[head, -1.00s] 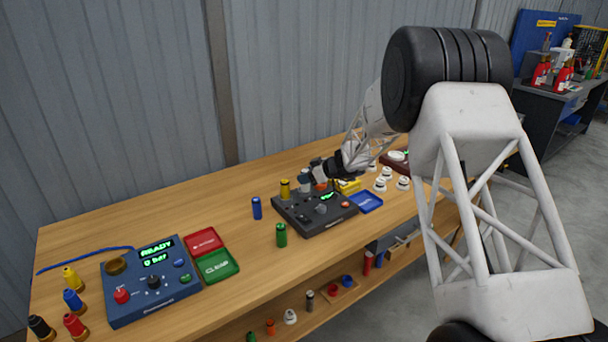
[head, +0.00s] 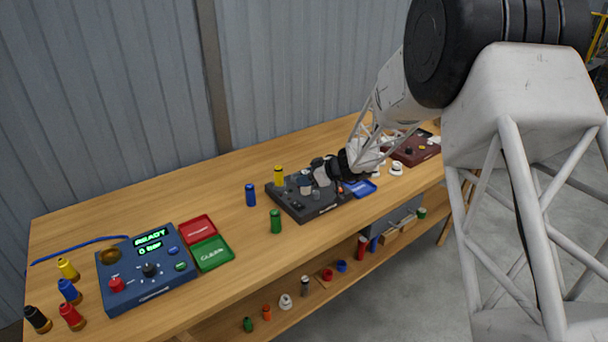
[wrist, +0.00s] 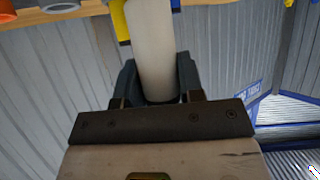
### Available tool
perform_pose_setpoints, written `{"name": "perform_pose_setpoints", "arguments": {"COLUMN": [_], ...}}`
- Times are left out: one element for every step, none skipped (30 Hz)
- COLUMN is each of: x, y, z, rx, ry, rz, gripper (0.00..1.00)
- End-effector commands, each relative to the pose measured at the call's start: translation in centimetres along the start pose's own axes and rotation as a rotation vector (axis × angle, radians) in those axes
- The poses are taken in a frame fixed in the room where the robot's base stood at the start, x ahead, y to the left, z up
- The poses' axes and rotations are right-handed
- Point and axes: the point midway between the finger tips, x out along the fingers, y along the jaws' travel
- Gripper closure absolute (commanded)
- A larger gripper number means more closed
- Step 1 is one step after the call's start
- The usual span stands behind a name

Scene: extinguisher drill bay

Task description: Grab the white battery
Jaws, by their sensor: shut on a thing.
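The white battery (wrist: 152,45) is a plain off-white cylinder in the wrist view. My gripper (wrist: 156,82) is shut on it, with one dark finger on each side. The battery's far end runs out of the top of that view. In the head view my gripper (head: 326,169) is over the dark grey console (head: 312,207). A pale cylinder (head: 321,177) shows at the fingers there, partly hidden by them. I cannot tell whether its lower end touches the console.
A yellow battery (head: 279,176) stands at the console's back left. A blue battery (head: 250,195) and a green one (head: 275,221) stand on the wooden table left of it. A blue tray (head: 361,188) lies to its right. A blue console (head: 150,270) and red and green trays are farther left.

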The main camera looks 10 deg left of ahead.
Motion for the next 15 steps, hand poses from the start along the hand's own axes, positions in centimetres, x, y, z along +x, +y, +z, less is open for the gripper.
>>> {"name": "perform_pose_setpoints", "arguments": {"x": [-0.14,-0.19,-0.25,-0.29,-0.31,-0.34,-0.35,-0.35,-0.36,-0.36,-0.36,-0.35,-0.35,-0.35,-0.35], "y": [-0.17,-0.25,-0.33,-0.38,-0.42,-0.45,-0.47,-0.48,-0.49,-0.49,-0.49,-0.48,-0.48,-0.48,-0.48], "z": [-0.02,-0.01,-0.01,-0.01,0.0,0.01,0.01,0.02,0.02,0.02,0.02,0.02,0.02,0.02,0.02], "rx": [-0.001,-0.001,-0.001,-0.001,-0.001,-0.001,-0.001,-0.001,-0.001,-0.001,-0.001,-0.001,-0.001,-0.001,-0.001], "ry": [0.0,0.0,0.001,0.001,0.001,0.001,0.001,0.001,0.001,0.001,0.001,0.001,0.001,0.001,0.001], "rz": [0.0,0.001,0.001,0.001,0.001,0.001,0.001,0.001,0.001,0.001,0.001,0.001,0.001,0.001,0.001], "gripper": [0.91,0.91,0.91,0.91,0.91,0.91,0.91,0.91,0.91,0.91,0.91,0.91,0.91,0.91,0.91]}}
